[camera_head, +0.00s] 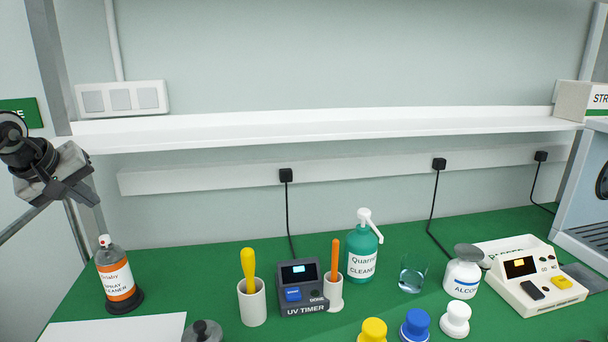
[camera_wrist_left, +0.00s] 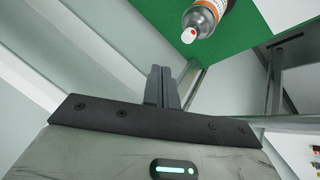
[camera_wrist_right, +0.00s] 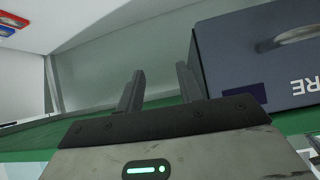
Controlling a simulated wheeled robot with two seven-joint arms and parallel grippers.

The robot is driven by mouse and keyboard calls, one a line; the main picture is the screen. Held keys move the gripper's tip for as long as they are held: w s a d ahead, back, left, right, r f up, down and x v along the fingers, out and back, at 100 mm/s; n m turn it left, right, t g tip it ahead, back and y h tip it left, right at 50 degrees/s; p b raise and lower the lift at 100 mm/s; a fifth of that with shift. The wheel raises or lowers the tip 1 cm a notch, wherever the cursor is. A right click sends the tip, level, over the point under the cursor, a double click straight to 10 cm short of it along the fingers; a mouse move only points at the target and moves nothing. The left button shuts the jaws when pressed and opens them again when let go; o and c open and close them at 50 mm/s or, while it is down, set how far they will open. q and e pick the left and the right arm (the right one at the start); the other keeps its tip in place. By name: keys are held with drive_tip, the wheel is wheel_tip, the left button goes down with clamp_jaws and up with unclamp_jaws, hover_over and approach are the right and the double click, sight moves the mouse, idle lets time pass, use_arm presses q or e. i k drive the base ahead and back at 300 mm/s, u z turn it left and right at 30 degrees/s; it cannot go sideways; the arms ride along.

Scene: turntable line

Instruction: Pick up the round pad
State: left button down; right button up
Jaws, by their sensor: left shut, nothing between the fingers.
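I cannot make out a clear round pad in these views. A dark grey round piece with a knob (camera_head: 203,331) is cut off by the bottom edge of the head view. A grey disc (camera_head: 468,251) sits on top of the alcohol bottle (camera_head: 462,276). My left gripper (camera_head: 90,192) is in the air at the far left, above and left of the spray cleaner bottle (camera_head: 116,277). Its fingers are together with nothing between them, as the left wrist view (camera_wrist_left: 161,70) shows. My right gripper (camera_wrist_right: 160,75) is open and empty, beside a dark blue box (camera_wrist_right: 255,60).
The green bench holds two white holders (camera_head: 252,304) with coloured handles, a UV timer (camera_head: 303,290), a teal pump bottle (camera_head: 364,255), a glass (camera_head: 412,275), several capped bottles and a cream device (camera_head: 530,285). A white shelf (camera_head: 330,125) spans the wall above.

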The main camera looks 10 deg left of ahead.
sight(455, 324)
drive_tip(key=z, duration=0.05)
drive_tip(key=k, duration=1)
drive_tip(key=u, duration=0.05)
